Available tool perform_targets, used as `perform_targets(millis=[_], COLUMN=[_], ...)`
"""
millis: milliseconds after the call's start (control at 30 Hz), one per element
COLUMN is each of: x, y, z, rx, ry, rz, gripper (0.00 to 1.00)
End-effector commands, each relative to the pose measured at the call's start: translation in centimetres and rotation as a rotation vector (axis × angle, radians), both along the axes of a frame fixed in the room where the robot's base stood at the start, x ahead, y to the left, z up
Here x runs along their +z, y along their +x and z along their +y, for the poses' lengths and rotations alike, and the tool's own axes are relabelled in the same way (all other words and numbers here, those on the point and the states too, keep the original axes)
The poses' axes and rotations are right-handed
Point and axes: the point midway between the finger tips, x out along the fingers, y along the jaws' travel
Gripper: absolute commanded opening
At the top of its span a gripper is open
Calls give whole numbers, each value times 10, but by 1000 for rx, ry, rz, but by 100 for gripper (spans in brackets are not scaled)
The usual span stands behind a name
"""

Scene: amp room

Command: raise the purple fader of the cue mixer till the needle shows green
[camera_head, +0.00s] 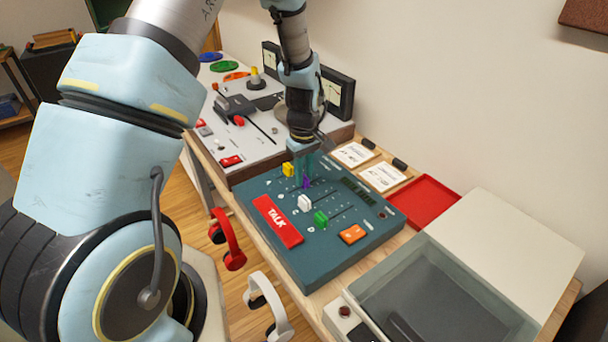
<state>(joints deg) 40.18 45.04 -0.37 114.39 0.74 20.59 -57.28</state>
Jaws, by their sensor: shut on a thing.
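The cue mixer (341,253) is a dark teal console on the wooden bench. It has a row of slots with a yellow fader (288,169), a purple fader (306,183), a white fader (304,203) and a green fader (320,218). My gripper (305,177) points down over the console and is shut on the purple fader, which it partly hides. Two meters stand at the back: the right meter (330,90) is partly hidden by my arm, and its needle is too small to read. The left meter (271,58) shows only in part.
A red TALK button (277,220) and an orange button (352,234) are on the mixer. A grey panel (237,150) with levers lies behind it. A red tray (425,202) and a clear-lidded box (430,290) stand to the right. Red headphones (231,245) hang at the front edge.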

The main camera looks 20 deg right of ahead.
Motion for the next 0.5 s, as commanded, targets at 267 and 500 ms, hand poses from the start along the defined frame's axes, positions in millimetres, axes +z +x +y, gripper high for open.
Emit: perform_targets(millis=[267,500], x=[0,1], y=[0,-2], z=[0,8], rx=[0,1], ry=[-1,-2], rz=[0,-2], gripper=[0,0])
